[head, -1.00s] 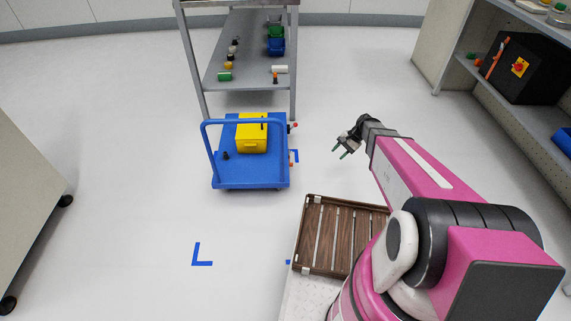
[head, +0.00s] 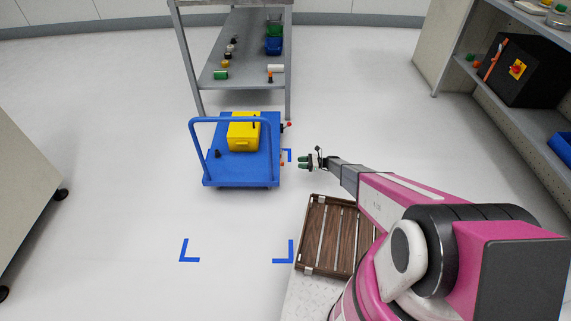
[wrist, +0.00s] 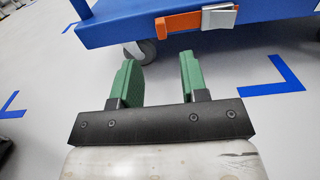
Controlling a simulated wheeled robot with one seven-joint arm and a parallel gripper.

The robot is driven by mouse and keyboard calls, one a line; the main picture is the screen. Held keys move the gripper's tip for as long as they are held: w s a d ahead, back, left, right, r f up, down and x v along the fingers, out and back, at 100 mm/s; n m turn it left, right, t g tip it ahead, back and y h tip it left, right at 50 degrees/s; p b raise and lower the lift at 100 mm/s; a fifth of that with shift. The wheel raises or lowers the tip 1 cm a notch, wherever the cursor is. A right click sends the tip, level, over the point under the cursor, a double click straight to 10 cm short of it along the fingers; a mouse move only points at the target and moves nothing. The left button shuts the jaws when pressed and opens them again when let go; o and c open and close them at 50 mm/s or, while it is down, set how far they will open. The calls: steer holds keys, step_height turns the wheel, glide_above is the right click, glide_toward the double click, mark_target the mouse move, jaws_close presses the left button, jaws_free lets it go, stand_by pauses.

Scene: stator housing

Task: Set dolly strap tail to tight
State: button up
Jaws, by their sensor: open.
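The blue dolly (head: 246,171) stands on the floor with a yellow box (head: 243,136) on its deck. In the wrist view, an orange strap tail (wrist: 178,25) with a grey buckle or clip (wrist: 219,16) at its right end lies along the side edge of the blue deck (wrist: 120,24). In the head view the orange part (head: 282,160) is a small spot at the dolly's right side. My gripper (head: 302,162) is right of the dolly. In the wrist view its green fingers (wrist: 158,80) are apart and empty, short of the strap, with a gap between.
Blue corner marks (head: 188,252) lie on the floor. A grey shelf unit (head: 240,85) with small items stands behind the dolly. A brown slatted tray (head: 322,235) is near my base. A cabinet (head: 25,200) stands at left. Floor left of the dolly is clear.

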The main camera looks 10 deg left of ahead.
mark_target(282, 164)
steer(key=x, duration=0.9)
steer(key=shift+a, duration=0.1)
jaws_close()
